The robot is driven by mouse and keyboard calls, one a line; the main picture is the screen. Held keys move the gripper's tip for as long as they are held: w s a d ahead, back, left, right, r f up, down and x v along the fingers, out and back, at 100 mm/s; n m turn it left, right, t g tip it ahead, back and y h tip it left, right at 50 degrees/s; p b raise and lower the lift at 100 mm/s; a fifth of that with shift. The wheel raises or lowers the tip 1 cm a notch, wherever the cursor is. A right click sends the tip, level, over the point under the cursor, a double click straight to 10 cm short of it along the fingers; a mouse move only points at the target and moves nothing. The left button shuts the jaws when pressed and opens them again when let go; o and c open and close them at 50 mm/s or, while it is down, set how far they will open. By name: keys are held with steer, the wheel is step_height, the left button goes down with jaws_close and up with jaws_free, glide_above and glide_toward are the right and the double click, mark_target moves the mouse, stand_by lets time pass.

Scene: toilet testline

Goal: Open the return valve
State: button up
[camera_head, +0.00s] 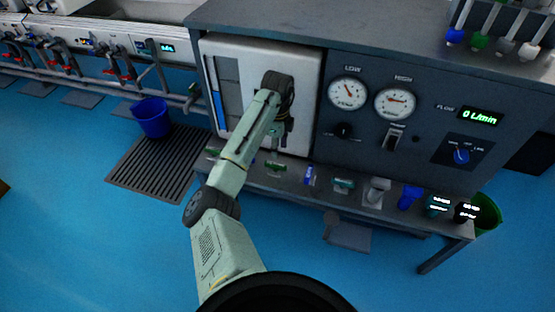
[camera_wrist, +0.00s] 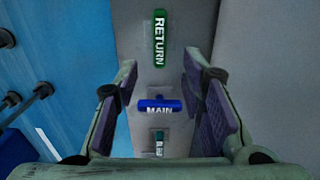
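The return valve is a green handle (camera_wrist: 159,38) marked RETURN, lying lengthwise along a grey shelf in the wrist view. A matching green handle (camera_head: 275,168) shows on the shelf in the head view, its lettering too small to read. My gripper (camera_wrist: 160,72) is open and empty, its two fingers spread wide either side of the handle row. RETURN lies beyond the fingertips, with no visible contact. In the head view my gripper (camera_head: 277,138) hangs in front of the white panel, just above the green handle.
A blue MAIN handle (camera_wrist: 159,106) sits crosswise beside RETURN, with a teal handle (camera_wrist: 158,142) after it. A white panel (camera_head: 302,90) stands behind the shelf, with two gauges (camera_head: 348,93) to its right. The flow display (camera_head: 480,116) reads 0 L/min. A blue bucket (camera_head: 152,118) stands left.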

mark_target(278, 164)
step_height(278, 164, down, 9)
steer(key=shift+r, duration=0.1)
steer(key=shift+c, duration=0.4)
jaws_close()
stand_by(0.4)
